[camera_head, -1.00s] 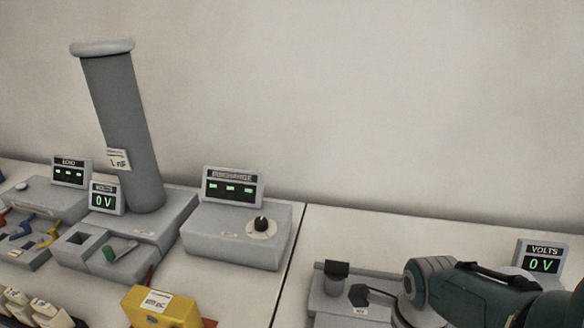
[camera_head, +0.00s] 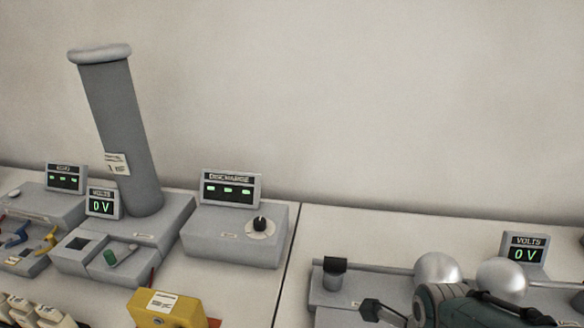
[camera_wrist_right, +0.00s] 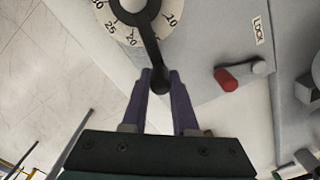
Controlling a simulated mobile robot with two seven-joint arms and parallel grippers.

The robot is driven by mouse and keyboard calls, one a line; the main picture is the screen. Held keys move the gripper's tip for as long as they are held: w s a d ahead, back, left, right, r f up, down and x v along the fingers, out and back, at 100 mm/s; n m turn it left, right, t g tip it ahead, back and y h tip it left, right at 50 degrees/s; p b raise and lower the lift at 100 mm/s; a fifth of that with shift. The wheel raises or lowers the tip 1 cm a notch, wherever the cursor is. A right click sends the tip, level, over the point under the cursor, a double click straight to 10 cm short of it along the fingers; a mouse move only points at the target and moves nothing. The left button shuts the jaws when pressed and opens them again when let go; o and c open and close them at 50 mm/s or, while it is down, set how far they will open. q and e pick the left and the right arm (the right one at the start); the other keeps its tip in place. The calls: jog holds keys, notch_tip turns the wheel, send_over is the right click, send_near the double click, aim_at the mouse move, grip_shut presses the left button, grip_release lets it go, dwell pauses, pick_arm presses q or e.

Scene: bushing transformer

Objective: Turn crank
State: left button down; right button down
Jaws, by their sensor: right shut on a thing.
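In the right wrist view, the crank (camera_wrist_right: 147,38) is a black arm with a round hub on a white numbered dial (camera_wrist_right: 117,22). Its end carries a black knob (camera_wrist_right: 160,84). My right gripper (camera_wrist_right: 160,80) has purple fingers, one on each side of the knob, and is shut on it. The crank points down in that picture, its arm crossing the scale between 20 and 10. In the head view, my dark green right arm comes in at the lower right, and I cannot make out the crank there. My left gripper is not in view.
A red-handled lever (camera_wrist_right: 226,79) sits beside a LOCK label (camera_wrist_right: 262,29). Two silver spheres (camera_head: 437,270) on rods stand near a VOLTS display (camera_head: 526,249) reading 0 V. A discharge box (camera_head: 236,232), a tall grey column (camera_head: 122,135) and a yellow box (camera_head: 166,308) stand left.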

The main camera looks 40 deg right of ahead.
jog(key=shift+a, duration=0.25)
jog(key=c, duration=1)
grip_release()
jog(key=shift+w, duration=0.1)
jog(key=o, duration=0.3)
jog(key=shift+r, duration=0.1)
notch_tip(320, 180, up, 8)
jog(key=p, duration=0.5)
jog(key=shift+r, duration=0.85)
jog(key=shift+d, duration=0.15)
